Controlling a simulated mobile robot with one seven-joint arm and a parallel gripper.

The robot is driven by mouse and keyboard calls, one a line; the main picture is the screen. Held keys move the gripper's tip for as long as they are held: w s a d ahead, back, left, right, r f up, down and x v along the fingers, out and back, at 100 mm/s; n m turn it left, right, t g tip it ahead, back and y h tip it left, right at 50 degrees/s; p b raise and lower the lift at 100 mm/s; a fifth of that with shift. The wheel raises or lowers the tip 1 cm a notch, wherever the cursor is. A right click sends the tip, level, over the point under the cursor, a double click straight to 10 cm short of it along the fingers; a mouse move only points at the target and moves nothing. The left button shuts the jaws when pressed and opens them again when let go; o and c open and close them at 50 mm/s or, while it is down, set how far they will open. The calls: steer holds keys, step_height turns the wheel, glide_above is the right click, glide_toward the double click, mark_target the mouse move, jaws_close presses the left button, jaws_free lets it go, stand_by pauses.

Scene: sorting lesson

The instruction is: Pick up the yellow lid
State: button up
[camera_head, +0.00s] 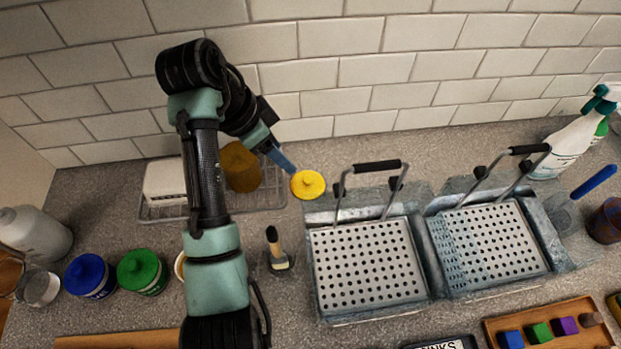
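The yellow lid (308,185) is a round disc with a small knob on top. It is at the back of the counter, between a wire rack and the left fryer basket. My gripper (287,163) reaches from the upper left, and its blue-grey fingertip end meets the lid's upper left edge in the picture. Only one finger shows clearly, so I cannot tell whether the gripper is open or shut, or whether it touches the lid.
A wire rack (270,197) with a white block and a brown-yellow item stands left of the lid. Two perforated baskets with raised handles (377,166) are at right. Blue-lidded (90,275) and green-lidded (142,271) jars are at left. A tiled wall is behind.

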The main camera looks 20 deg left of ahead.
mark_target(307, 179)
steer(key=p+x, duration=0.1)
steer(key=x, duration=0.5)
steer(key=p+x, duration=0.1)
steer(key=x, duration=0.5)
steer(key=shift+d+f, duration=0.15)
steer(key=shift+d, duration=0.1)
steer(key=shift+s, duration=0.1)
jaws_close()
